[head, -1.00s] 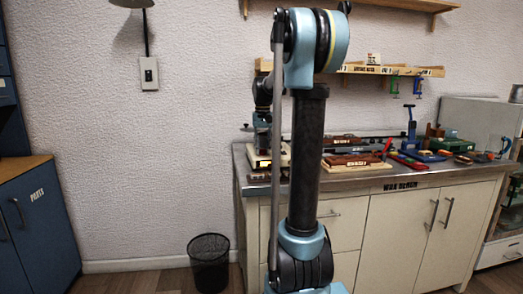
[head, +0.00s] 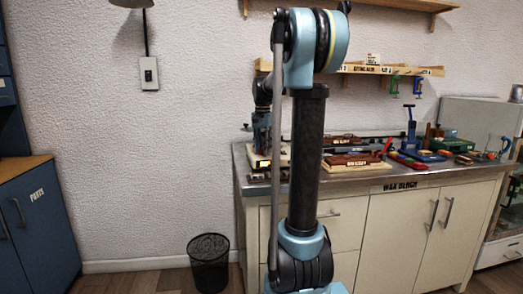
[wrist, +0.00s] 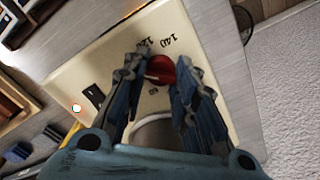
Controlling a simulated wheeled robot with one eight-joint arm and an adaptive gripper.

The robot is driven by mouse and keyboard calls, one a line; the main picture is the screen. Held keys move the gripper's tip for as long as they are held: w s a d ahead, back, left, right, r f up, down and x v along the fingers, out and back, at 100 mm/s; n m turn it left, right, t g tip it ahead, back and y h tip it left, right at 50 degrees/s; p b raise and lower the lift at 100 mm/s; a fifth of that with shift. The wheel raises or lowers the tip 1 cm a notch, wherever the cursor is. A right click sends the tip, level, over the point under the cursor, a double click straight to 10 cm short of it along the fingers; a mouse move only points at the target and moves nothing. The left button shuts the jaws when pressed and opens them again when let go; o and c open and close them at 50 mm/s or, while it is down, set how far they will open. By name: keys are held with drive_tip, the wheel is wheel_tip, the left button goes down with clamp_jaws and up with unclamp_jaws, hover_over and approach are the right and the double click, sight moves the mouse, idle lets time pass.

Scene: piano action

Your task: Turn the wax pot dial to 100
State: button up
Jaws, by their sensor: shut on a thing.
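The wax pot (wrist: 75,65) is a cream box with a red dial knob (wrist: 162,68) on its face. In the wrist view my gripper (wrist: 161,72) has its fingers on both sides of the knob and is shut on it. The printed 140 and 120 show above the knob, and a partly hidden number lies below it. My left finger covers the scale at the left, where 100 cannot be seen. A pale mark shows on the knob's left side. In the head view the wax pot (head: 258,160) stands at the bench's left end, partly behind my arm.
A black switch (wrist: 95,96) and a small lit lamp (wrist: 76,108) sit on the pot's face. The bench (head: 360,182) holds several tools to the right. A wire bin (head: 209,262) stands on the floor at left.

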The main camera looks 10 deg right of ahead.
drive_tip(key=shift+a, duration=0.1)
idle(0.4)
drive_tip(key=o, duration=1.1)
wheel_tip(320, 180, up, 12)
drive_tip(key=shift+w, duration=0.1)
